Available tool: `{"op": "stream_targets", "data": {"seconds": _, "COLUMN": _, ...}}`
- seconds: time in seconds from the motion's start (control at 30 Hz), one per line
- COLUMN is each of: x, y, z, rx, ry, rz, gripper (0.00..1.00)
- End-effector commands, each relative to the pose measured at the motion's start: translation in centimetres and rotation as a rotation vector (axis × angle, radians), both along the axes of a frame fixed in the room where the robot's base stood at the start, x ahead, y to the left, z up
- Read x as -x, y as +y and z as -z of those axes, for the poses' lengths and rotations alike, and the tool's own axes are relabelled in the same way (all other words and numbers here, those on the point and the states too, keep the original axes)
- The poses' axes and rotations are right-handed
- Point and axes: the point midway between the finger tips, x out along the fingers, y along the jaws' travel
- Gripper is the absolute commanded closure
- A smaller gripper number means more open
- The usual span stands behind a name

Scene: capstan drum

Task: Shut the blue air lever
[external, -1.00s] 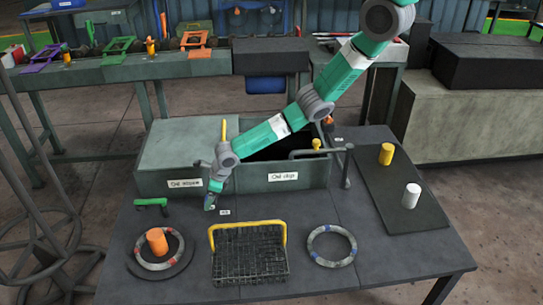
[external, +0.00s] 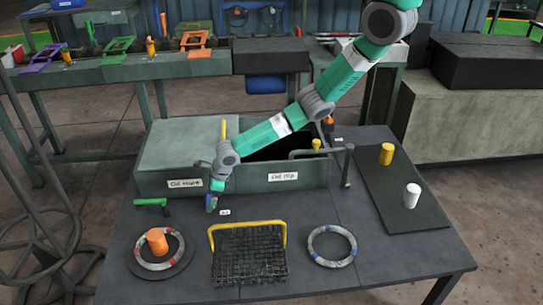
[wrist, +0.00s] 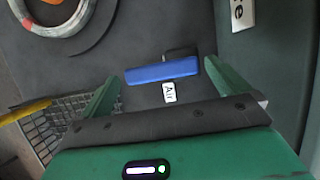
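The blue air lever (wrist: 160,70) shows in the wrist view as a flat blue bar with a dark pivot part behind it. A white "Air" label (wrist: 169,92) lies beside it on the dark table, and the label also shows in the external view (external: 225,212). My gripper (wrist: 164,71) is open, with its two green fingers apart and the lever appearing between their tips. I cannot tell whether either finger touches it. In the external view my gripper (external: 211,202) points down near the front of the grey tank and largely covers the lever.
A grey tank (external: 170,150) with an open dark section stands behind. A green lever (external: 152,203) is to the left. A wire basket (external: 248,262) with a yellow handle, an orange cylinder (external: 157,241) inside a ring, and another ring (external: 332,246) stand in front.

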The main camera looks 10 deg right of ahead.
Motion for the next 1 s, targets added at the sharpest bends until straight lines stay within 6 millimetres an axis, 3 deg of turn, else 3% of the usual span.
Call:
{"op": "stream_targets", "data": {"seconds": 0.13, "x": 0.0, "y": -0.2, "z": -0.7, "rx": 0.0, "ry": 0.001, "rz": 0.003, "gripper": 0.0}}
{"op": "stream_targets", "data": {"seconds": 0.3, "x": 0.1, "y": -1.4, "z": -4.3, "rx": -0.001, "ry": 0.002, "rz": 0.003, "gripper": 0.0}}
{"op": "stream_targets", "data": {"seconds": 0.5, "x": 0.3, "y": -2.7, "z": -6.9, "rx": 0.0, "ry": 0.002, "rz": 0.003, "gripper": 0.0}}
{"op": "stream_targets", "data": {"seconds": 1.0, "x": 0.3, "y": -3.0, "z": -7.2, "rx": 0.0, "ry": 0.0, "rz": 0.0, "gripper": 0.0}}
